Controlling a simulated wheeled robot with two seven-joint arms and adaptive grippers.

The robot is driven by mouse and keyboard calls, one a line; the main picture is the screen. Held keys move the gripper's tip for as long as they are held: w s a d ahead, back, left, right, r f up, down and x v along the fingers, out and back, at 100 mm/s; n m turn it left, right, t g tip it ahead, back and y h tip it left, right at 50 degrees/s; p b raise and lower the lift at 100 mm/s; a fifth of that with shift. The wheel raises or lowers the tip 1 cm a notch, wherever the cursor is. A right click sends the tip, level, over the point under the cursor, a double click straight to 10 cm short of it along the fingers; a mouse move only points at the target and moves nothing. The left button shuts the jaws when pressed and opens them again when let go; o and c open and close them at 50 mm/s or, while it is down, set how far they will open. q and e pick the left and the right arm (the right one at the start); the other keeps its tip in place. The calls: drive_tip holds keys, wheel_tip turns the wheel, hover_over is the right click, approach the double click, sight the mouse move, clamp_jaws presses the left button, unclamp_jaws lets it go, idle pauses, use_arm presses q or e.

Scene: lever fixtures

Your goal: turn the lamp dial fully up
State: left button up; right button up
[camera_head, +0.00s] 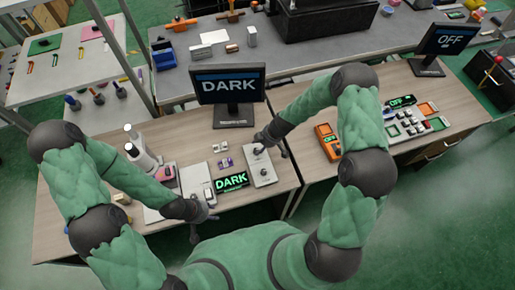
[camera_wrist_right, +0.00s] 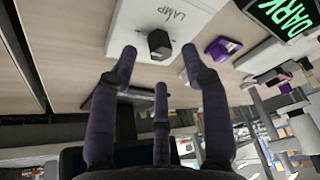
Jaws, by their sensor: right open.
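The lamp dial (camera_wrist_right: 160,44) is a dark knob on a white plate (camera_wrist_right: 185,14) lettered LAMP. In the head view the pale plate (camera_head: 263,176) lies on the left desk, with my right gripper (camera_head: 272,143) at its far end. In the right wrist view my right gripper (camera_wrist_right: 159,62) is open, its dark fingers spread to either side of the dial, with no clear contact. A green-lettered sign (camera_head: 231,181) beside the plate reads DARK. My left gripper (camera_head: 211,211) is low over the near edge of the left desk; its fingers are too small to read.
A monitor (camera_head: 229,90) reading DARK stands behind the plate. A purple block (camera_wrist_right: 222,48) lies close to the dial's plate. An orange meter (camera_head: 328,141) and a button panel (camera_head: 409,124) are on the right desk. White equipment (camera_head: 140,150) stands at left.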

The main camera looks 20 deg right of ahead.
sight(256, 150)
drive_tip(key=shift+x, duration=1.5)
drive_tip(key=shift+s, duration=0.1)
clamp_jaws()
